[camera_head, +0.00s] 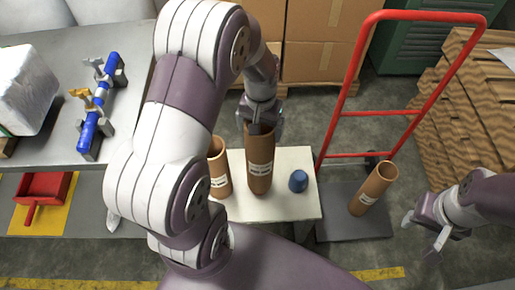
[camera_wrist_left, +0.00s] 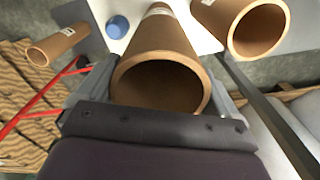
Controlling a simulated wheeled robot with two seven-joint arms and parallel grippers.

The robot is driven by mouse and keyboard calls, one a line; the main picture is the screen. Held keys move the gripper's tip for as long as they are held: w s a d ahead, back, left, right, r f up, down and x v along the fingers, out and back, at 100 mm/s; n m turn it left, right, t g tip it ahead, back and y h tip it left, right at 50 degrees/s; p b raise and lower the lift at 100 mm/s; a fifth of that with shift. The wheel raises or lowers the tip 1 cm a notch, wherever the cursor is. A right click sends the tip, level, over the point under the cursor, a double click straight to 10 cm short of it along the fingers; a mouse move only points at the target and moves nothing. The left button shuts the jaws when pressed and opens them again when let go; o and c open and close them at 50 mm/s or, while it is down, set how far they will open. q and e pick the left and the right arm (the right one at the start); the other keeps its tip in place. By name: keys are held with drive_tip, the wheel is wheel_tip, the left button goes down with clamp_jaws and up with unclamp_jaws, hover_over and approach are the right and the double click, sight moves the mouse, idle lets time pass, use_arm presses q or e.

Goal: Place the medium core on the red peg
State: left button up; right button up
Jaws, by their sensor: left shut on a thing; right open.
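My left gripper (camera_head: 261,115) is shut on the upper rim of a brown cardboard core (camera_head: 259,165) with a white label. In the left wrist view the open end of this core (camera_wrist_left: 158,48) sits between the fingers. It stands upright over the white table; I cannot tell whether it touches the top. A second core (camera_head: 219,172) stands to its left, partly behind my left arm. A third core (camera_head: 374,188) leans on the dark mat at right. The labels are too small to read. No red peg shows. My right gripper (camera_head: 428,238) is open and empty at far right.
A blue cylinder (camera_head: 298,181) stands on the white table (camera_head: 308,210), right of the held core. Cardboard boxes (camera_head: 315,45) stand behind. A grey bench (camera_head: 45,150) with a blue tool is at left.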

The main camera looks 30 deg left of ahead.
use_arm(q)
drive_tip(key=shift+f+b, duration=0.3)
drive_tip(key=shift+f, duration=1.6)
drive_tip(key=shift+s+f, duration=0.1)
drive_tip(key=o, duration=1.1)
drive_tip(key=shift+o, duration=0.2)
wheel_tip(320, 180, up, 12)
drive_tip(key=p, duration=0.2)
drive_tip(key=s+d+m+t, duration=0.1)
drive_tip(key=s+d+m, duration=0.1)
drive_tip(key=s+d, duration=0.3)
drive_tip(key=s, duration=0.4)
drive_tip(key=shift+f, duration=0.35)
drive_tip(key=shift+d, duration=0.1)
